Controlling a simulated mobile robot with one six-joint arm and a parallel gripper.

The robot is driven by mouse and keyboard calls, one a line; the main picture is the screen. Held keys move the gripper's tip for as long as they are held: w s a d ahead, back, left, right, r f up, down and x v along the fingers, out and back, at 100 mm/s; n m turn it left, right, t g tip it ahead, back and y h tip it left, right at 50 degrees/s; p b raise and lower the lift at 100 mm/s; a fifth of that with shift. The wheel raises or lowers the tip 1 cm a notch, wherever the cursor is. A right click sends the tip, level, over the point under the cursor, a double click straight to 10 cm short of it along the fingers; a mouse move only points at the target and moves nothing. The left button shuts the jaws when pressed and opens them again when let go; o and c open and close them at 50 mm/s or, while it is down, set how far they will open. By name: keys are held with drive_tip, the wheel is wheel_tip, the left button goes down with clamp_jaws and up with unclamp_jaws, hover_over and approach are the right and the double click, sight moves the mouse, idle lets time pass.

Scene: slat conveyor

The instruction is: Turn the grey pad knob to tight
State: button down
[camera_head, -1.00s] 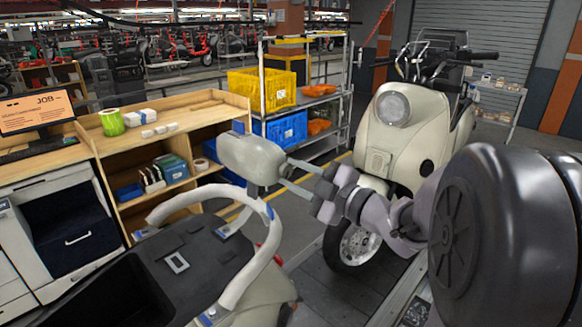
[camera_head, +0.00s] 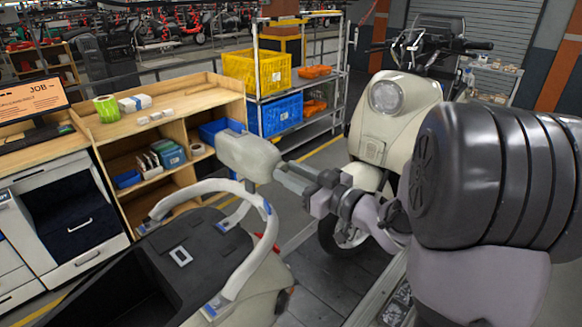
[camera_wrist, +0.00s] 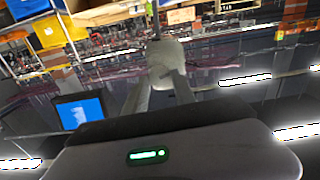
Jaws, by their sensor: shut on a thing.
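The rounded grey pad (camera_head: 246,155) hangs in the middle of the head view, above the pale hoop rail (camera_head: 250,262) of a dark-topped scooter body. Its lower edge overlaps the rail's far end; a small joint shows there. My gripper (camera_head: 284,174) comes from the right, its fingers shut at the pad's right side. The knob is hidden between the fingertips and cannot be told from the pad. In the wrist view the two fingers (camera_wrist: 160,88) converge on the pale grey pad (camera_wrist: 166,56), seen end-on.
A cream scooter (camera_head: 390,125) stands behind my arm at right. A wooden bench (camera_head: 170,103) with boxes and tape is at left. A shelf rack (camera_head: 257,60) with yellow and blue crates stands behind. Open floor shows between the rack and scooters.

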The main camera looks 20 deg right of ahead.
drive_tip(key=shift+m+p, duration=0.5)
drive_tip(key=shift+m, duration=0.5)
drive_tip(key=c, duration=1)
unclamp_jaws()
drive_tip(key=p+v, duration=0.1)
drive_tip(key=v, duration=1.6)
drive_tip(key=shift+s+d+f, duration=0.1)
drive_tip(key=shift+s, duration=0.1)
